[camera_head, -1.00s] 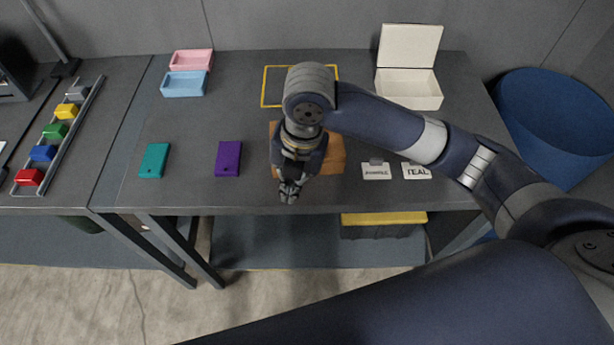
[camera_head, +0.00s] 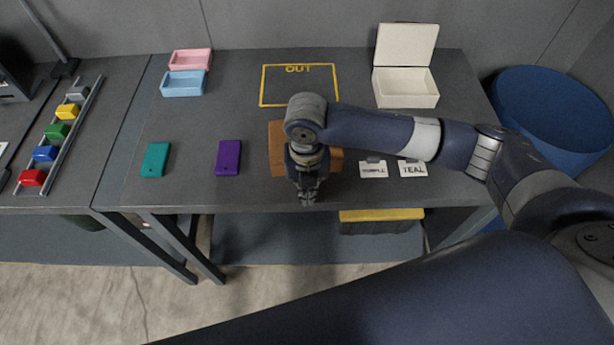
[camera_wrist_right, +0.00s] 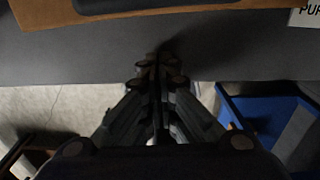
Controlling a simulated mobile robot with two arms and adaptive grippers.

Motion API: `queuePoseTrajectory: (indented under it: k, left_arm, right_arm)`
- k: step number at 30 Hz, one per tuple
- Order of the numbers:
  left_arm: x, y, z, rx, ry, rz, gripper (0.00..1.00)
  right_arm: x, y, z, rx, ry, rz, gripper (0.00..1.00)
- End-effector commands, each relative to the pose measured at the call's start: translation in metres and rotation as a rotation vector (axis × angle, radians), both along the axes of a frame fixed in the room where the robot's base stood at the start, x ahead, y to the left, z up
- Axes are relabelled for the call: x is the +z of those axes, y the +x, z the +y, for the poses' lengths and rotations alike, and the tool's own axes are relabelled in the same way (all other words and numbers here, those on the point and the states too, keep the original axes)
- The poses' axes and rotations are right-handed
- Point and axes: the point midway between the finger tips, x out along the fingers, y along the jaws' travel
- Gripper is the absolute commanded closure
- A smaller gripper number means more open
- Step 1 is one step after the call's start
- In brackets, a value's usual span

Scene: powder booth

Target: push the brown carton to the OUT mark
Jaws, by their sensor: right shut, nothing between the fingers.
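The brown carton (camera_head: 277,150) sits on the grey table, partly hidden behind my right gripper and forearm in the head view. A strip of the carton (camera_wrist_right: 60,14) shows at the top of the right wrist view. My right gripper (camera_head: 307,200) is shut and empty, fingers pointing down, at the carton's near side by the table's front edge. Its closed fingers also show in the wrist view (camera_wrist_right: 160,70), with a gap of table between them and the carton. The OUT mark (camera_head: 299,104), a yellow outlined rectangle with lettering, lies empty behind the carton. My left gripper is out of view.
Purple (camera_head: 228,158) and teal (camera_head: 155,160) pieces lie to the left. A white open box (camera_head: 405,93) is at back right, and blue (camera_head: 184,84) and pink (camera_head: 190,60) trays at back left. Table between carton and mark looks clear.

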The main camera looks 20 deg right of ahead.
Motion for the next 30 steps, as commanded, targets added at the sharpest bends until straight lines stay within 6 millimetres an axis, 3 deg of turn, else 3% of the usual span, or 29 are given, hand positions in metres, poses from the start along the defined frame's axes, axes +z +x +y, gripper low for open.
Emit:
queuePoseTrajectory:
  k: [3, 9, 23, 30]
  left_arm:
    - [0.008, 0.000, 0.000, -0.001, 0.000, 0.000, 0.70]
    - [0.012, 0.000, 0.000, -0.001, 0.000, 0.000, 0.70]
    - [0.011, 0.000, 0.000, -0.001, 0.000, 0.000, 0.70]
    - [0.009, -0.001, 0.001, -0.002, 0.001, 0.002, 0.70]
  right_arm:
    - [0.006, 0.018, -0.003, -0.005, 0.002, -0.008, 1.00]
    - [0.005, 0.031, -0.006, -0.003, 0.002, -0.008, 1.00]
    - [0.004, 0.036, -0.008, -0.003, 0.003, -0.008, 1.00]
    - [0.005, 0.072, -0.016, -0.008, 0.003, -0.010, 1.00]
